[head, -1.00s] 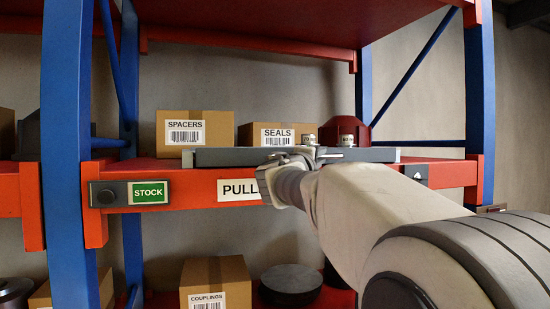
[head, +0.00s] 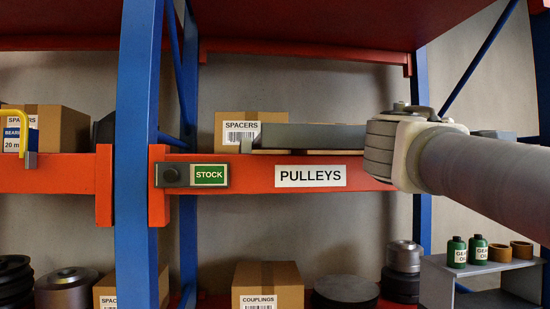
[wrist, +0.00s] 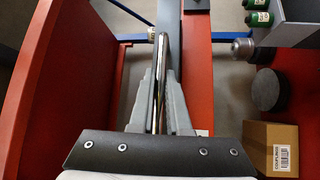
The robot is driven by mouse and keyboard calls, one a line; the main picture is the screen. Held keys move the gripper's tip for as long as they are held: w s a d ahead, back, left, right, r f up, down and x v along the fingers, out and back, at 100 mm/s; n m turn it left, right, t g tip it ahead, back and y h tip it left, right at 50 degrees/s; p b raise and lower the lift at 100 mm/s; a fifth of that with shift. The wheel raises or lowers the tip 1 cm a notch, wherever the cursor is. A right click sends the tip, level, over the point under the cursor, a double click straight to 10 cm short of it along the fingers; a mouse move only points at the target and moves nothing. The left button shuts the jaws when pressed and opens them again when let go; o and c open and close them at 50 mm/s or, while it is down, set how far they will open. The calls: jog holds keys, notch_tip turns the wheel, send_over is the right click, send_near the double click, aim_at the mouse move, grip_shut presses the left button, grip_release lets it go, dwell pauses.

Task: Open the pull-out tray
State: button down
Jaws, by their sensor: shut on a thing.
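The pull-out tray shows as a long grey front (head: 312,136) above the orange shelf beam marked PULLEYS in the head view. Its right part is hidden behind my wrist. In the wrist view a shiny metal bar handle (wrist: 162,55) runs lengthwise between the fingers of my gripper (wrist: 161,85). The fingers are shut on this handle, one on each side. In the head view my fingertips are hidden behind my wrist. How far the tray stands out is hard to tell.
A blue upright (head: 136,200) stands left, beside the STOCK plate (head: 193,175). A SPACERS box (head: 240,124) sits behind the tray. Below are a COUPLINGS box (head: 268,288), black discs (head: 345,287) and a grey stand (head: 480,266) with green bottles. A red shelf (head: 310,32) spans above.

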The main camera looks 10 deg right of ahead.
jog(key=s+b, duration=0.1)
jog(key=s, duration=1)
jog(key=shift+d+b, duration=0.2)
jog(key=shift+b, duration=0.1)
jog(key=shift+f, duration=0.1)
jog(key=c, duration=0.9)
grip_release()
jog(key=shift+s+a, duration=0.1)
jog(key=shift+a, duration=0.05)
